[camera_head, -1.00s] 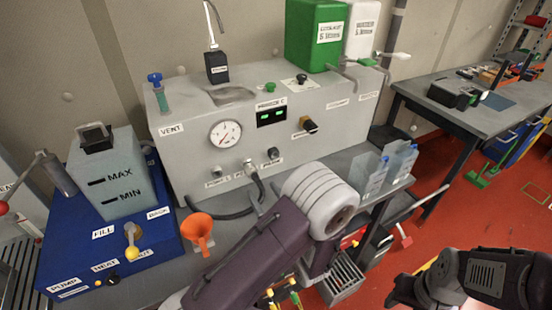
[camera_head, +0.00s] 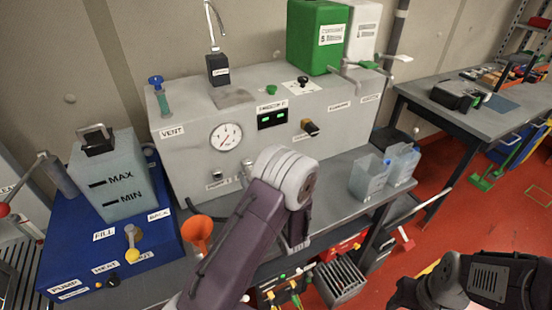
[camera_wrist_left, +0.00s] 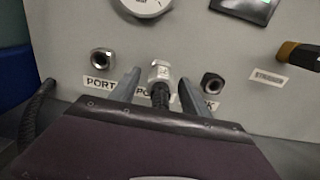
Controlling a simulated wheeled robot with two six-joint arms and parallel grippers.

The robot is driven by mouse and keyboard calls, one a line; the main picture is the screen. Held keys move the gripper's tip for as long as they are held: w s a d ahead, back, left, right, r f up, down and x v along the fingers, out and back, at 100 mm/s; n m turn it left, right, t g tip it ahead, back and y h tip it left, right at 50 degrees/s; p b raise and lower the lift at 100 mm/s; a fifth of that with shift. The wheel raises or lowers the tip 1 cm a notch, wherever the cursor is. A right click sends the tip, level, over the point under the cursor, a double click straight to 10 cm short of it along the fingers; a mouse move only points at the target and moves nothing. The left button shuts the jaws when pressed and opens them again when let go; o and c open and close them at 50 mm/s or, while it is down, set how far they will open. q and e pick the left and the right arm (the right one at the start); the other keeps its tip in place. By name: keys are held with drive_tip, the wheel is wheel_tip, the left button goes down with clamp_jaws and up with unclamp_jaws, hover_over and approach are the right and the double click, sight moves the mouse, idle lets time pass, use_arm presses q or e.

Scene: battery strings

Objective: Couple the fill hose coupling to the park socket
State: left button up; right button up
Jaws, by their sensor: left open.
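In the left wrist view the hose coupling (camera_wrist_left: 160,72), a pale metal hex body with a black ribbed hose below it, sits at the middle port of the grey panel. The park socket (camera_wrist_left: 212,84), a dark-bored hex fitting, is to its right and looks empty; its label is partly covered. My left gripper (camera_wrist_left: 158,86) is open, one finger on each side of the coupling; contact cannot be told. In the head view my left arm hides the park socket and most of the hose. My right gripper (camera_head: 402,294) is at the lower right, its jaws unclear.
Another hex port (camera_wrist_left: 102,60) is at the left and looks empty. The grey panel (camera_head: 185,165) has a gauge (camera_head: 226,137) and a valve knob (camera_head: 310,127). An orange funnel (camera_head: 197,232) is left of my arm; clear containers (camera_head: 369,178) stand to its right.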

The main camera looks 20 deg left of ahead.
use_arm(q)
clamp_jaws()
drive_tip(key=shift+d, duration=0.1)
drive_tip(key=shift+s+d, duration=0.2)
drive_tip(key=shift+v, duration=1.4)
drive_tip(key=v, duration=0.5)
drive_tip(key=shift+s, duration=0.1)
idle(0.4)
